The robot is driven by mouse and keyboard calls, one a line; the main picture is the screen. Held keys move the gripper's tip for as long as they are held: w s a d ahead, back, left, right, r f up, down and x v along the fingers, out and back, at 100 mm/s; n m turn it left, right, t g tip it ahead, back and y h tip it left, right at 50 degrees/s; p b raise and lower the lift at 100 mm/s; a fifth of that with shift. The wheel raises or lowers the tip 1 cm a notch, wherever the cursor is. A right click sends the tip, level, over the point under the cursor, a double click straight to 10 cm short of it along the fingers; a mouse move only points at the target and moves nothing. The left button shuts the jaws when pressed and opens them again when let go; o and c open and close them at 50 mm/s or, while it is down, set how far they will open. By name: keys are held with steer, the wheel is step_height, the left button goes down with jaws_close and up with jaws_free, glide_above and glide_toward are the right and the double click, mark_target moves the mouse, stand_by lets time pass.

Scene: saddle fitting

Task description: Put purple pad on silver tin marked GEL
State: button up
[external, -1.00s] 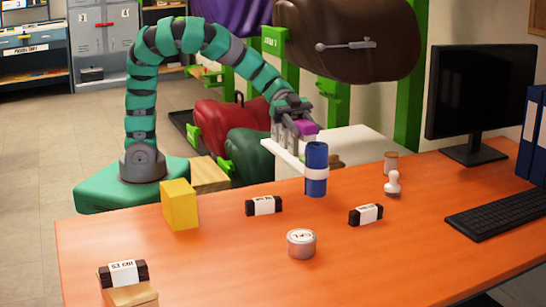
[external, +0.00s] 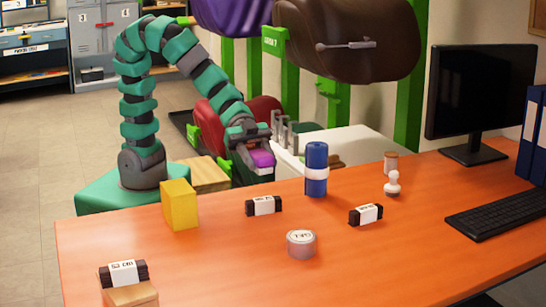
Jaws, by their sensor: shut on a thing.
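The purple pad (external: 262,159) is held in my gripper (external: 256,153), which is shut on it. My gripper is behind the desk's far edge, left of the blue cylinder, with the pad tilted and facing the desk. The silver tin marked GEL (external: 301,244) stands upright on the orange desk, nearer the camera and to the right of my gripper. Its round lid with the label faces up, and nothing lies on it. My fingertips are partly hidden by the arm's end and the pad.
On the desk (external: 210,268) stand a yellow block (external: 179,205), a blue cylinder (external: 316,170), dark labelled bundles (external: 264,205) and a white stamp (external: 392,183). A white surface with grey upright holders (external: 285,132) lies behind. The desk around the tin is clear.

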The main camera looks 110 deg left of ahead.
step_height(320, 180, down, 6)
steer(key=w+d+p, duration=0.1)
steer(key=d+p, duration=0.2)
steer(key=p, duration=0.5)
steer(key=shift+p, duration=0.35)
glide_above(300, 234)
steer(key=shift+f, duration=0.65)
step_height(300, 234, down, 4)
steer(key=b, duration=0.4)
steer(key=shift+r, duration=0.25)
